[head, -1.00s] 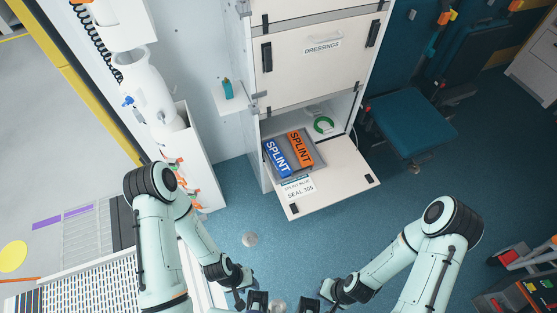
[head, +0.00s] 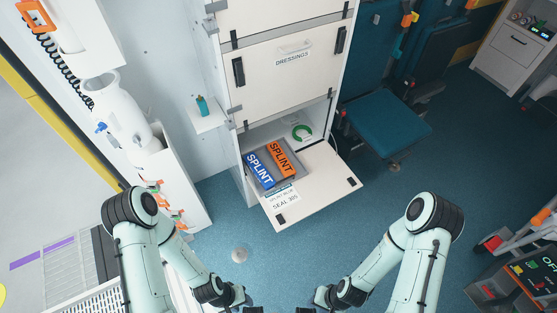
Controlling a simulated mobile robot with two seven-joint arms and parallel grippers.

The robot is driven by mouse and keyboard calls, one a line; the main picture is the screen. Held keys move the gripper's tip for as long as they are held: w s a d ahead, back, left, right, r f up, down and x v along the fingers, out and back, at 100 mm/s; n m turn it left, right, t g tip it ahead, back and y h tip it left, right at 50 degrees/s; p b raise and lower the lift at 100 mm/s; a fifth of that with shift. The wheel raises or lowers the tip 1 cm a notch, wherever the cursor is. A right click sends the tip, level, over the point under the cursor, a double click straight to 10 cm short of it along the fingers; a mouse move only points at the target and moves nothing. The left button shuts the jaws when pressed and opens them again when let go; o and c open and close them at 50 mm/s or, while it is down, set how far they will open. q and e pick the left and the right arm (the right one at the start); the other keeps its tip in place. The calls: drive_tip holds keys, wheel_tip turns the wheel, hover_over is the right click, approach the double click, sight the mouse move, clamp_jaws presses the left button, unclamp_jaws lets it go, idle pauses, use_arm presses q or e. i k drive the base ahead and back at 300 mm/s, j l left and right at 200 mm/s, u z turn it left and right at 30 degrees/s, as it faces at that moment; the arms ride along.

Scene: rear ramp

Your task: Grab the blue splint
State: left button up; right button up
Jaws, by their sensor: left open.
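The blue splint (head: 260,170), lettered SPLINT, lies in a shallow grey tray on the left side of an open cabinet compartment. An orange splint (head: 283,159) lies right beside it on its right. My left gripper (head: 253,310) shows only as a dark tip at the bottom edge, well below the blue splint and apart from it; it is open. My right gripper (head: 305,310) is also cut off by the bottom edge, to the right of the left one. Its fingers are out of frame.
The fold-down door (head: 310,187) with a seal label lies open in front of the compartment. A closed DRESSINGS door (head: 292,68) is above. A blue seat (head: 380,133) stands at right. Floor between arms and cabinet is clear.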

sight(255, 165)
drive_tip(key=i+j+u, duration=0.3)
drive_tip(key=i+u, duration=0.55)
drive_tip(key=i, duration=0.25)
